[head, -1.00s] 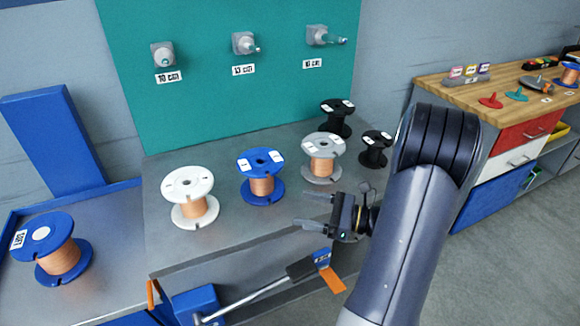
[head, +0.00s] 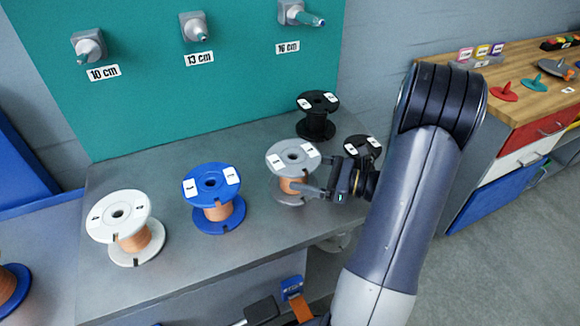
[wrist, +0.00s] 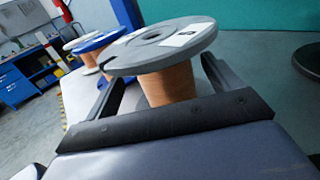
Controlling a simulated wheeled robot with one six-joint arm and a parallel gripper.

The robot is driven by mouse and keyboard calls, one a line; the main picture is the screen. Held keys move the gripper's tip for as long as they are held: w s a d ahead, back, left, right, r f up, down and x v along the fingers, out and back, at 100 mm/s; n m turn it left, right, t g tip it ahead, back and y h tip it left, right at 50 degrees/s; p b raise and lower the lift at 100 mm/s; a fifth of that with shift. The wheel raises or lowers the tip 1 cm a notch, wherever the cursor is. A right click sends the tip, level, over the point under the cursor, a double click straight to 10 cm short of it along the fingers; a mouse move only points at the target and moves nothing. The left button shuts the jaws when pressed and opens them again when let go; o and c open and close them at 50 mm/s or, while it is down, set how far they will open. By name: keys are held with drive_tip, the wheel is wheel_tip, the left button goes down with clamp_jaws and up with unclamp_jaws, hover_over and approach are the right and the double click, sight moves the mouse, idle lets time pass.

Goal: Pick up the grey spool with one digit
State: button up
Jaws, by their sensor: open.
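The grey spool (head: 293,156) stands upright on the grey bench, with copper wire around its core and two white labels on its top flange. Their print is too small to read surely. It also shows large in the wrist view (wrist: 165,38). My gripper (head: 308,184) is open at the spool's right side, level with the copper. In the wrist view my gripper (wrist: 160,85) has one finger on each side of the copper core, below the top flange. I cannot tell whether either finger touches it.
The blue spool (head: 212,186) and white spool (head: 119,215) stand to the left. A black spool (head: 317,103) stands behind, and another black spool (head: 363,147) stands close behind my gripper. Pegs with length labels are on the teal panel (head: 130,125). A wooden-topped cabinet (head: 515,100) stands right.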

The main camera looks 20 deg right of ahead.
sight(286, 167)
drive_tip(key=x, duration=0.4)
drive_tip(key=shift+w+f+b, duration=0.25)
drive_tip(key=shift+f+b, duration=0.05)
drive_tip(key=shift+w+a, duration=0.4)
drive_tip(key=shift+a, duration=0.1)
drive_tip(key=shift+r, duration=0.1)
drive_tip(key=c, duration=1.5)
drive_tip(key=shift+o, duration=0.2)
